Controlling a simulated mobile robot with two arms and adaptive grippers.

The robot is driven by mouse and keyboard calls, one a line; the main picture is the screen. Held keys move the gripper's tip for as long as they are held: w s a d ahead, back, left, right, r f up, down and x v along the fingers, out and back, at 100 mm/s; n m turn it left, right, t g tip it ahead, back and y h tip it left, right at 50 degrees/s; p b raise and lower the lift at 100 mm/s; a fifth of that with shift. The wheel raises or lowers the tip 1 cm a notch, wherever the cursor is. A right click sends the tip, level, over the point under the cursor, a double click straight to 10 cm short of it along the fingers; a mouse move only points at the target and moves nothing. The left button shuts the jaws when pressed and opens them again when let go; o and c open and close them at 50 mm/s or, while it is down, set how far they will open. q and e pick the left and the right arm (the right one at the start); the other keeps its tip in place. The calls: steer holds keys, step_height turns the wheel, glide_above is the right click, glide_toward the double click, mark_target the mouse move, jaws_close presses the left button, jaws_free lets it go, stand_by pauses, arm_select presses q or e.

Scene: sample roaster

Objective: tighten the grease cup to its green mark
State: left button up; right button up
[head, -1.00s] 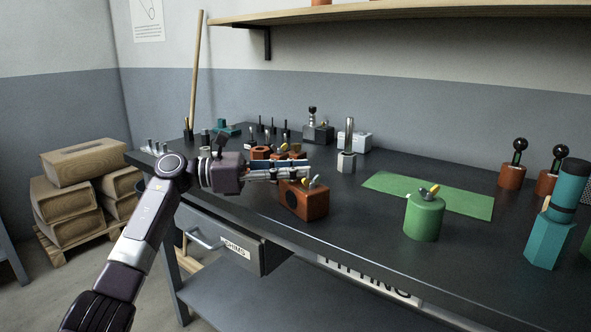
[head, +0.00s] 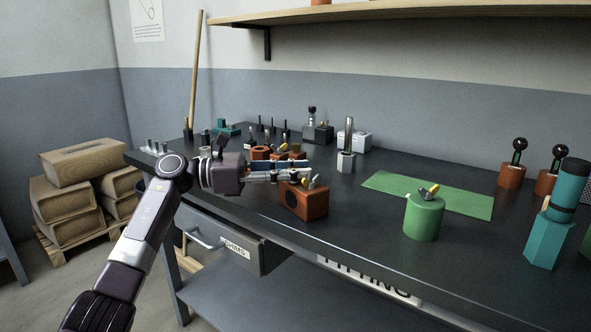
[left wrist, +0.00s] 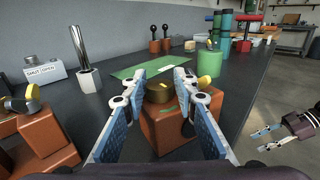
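The grease cup, a low brass-coloured cap (left wrist: 159,91), sits on top of an orange-brown block (left wrist: 172,126) in the left wrist view. A green mark (left wrist: 169,108) shows on the block beside the cap. My left gripper (left wrist: 159,78) reaches over the block with one finger on each side of the cap. Narrow gaps seem to remain between fingers and cap, though contact is hard to judge.
A green cylinder (head: 424,218) and a green mat (head: 465,201) lie to the right. A pale holder with a metal rod (head: 347,160) stands behind. Other orange-brown blocks (left wrist: 40,148) are close on the left. The drawer (head: 232,245) below juts out. The bench's middle is mostly clear.

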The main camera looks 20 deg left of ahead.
arm_select(q)
steer(key=shift+r, duration=0.1)
steer(key=shift+a, duration=0.2)
steer(key=v, duration=1.1)
steer(key=shift+s+a, duration=0.2)
steer(key=shift+a, duration=0.05)
